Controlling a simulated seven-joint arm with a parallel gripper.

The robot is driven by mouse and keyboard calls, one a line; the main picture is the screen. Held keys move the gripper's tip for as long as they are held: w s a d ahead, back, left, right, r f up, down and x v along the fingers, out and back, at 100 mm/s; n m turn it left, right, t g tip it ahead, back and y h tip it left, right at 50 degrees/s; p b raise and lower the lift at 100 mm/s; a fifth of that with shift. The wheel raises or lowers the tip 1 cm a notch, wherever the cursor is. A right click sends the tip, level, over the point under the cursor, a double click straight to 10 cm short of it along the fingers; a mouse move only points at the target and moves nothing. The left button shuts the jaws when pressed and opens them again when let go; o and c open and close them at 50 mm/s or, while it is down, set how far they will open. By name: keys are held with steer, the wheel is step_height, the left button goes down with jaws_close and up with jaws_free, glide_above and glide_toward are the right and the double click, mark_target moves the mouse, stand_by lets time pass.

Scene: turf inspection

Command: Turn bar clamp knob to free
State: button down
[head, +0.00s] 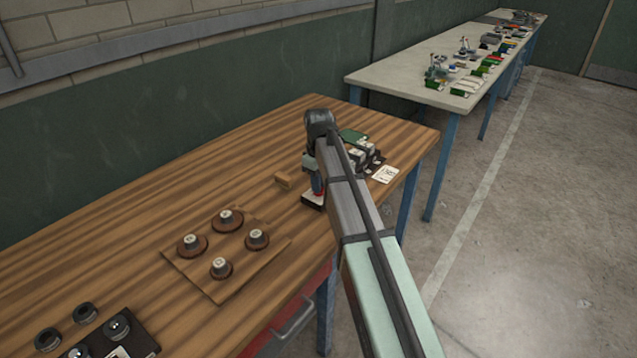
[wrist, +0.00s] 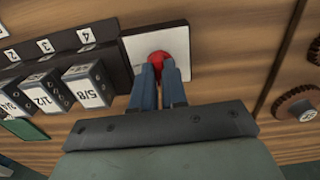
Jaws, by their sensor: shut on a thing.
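A red knob (wrist: 160,57) stands on a square white plate (wrist: 188,40) in the wrist view. My gripper (wrist: 160,68) points at the plate with its two blue fingers, and their tips are closed on the knob, hiding part of it. In the head view my gripper (head: 318,188) is over the far part of the wooden bench, at the white plate (head: 312,200). My arm hides much of that spot. I cannot read the knob's turn position or any "free" mark.
A dark numbered rack (wrist: 60,52) with labelled blocks (wrist: 88,84) stands close beside the plate.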

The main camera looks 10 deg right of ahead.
stand_by(0.3)
steer(key=c, duration=1.2)
jaws_free()
steer(key=shift+o, duration=0.2)
step_height(320, 180, up, 14)
steer(key=shift+f, duration=0.1)
